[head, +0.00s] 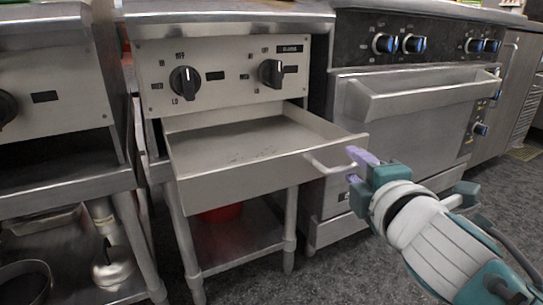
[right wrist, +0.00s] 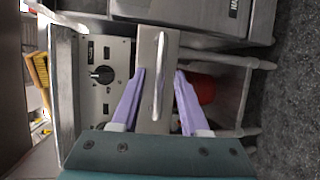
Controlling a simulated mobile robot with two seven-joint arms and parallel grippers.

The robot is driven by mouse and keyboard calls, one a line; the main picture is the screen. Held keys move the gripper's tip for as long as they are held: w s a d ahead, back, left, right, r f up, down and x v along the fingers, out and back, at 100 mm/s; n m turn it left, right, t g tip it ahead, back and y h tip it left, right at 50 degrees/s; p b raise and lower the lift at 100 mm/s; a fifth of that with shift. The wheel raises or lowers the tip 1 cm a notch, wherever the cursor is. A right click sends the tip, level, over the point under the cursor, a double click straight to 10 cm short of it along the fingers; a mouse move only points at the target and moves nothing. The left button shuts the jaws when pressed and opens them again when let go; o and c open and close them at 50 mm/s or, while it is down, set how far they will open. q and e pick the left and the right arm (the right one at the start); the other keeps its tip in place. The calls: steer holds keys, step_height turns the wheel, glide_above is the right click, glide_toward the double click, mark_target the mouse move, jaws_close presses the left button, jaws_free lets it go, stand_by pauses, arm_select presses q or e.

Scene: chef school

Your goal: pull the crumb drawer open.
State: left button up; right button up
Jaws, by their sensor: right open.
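The crumb drawer (head: 240,150) is a shallow steel tray under the two-knob griddle panel. It stands out from its housing, and its inside shows with a few dark crumbs. Its bar handle (head: 332,166) is on the front face, towards the right end. My right gripper (head: 357,166) is at the handle's outer side, with its lilac fingers apart. In the right wrist view the handle (right wrist: 159,75) lies between the two spread fingers, with gaps on both sides. My left gripper is not in view.
The griddle's black knobs (head: 186,83) are above the drawer. An oven (head: 405,110) with a wide handle stands to the right. A lower shelf (head: 235,245) with a red item (head: 221,213) is below. Grey floor is open in front.

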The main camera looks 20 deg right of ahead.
steer(key=p+v, duration=0.2)
steer(key=v, duration=0.8)
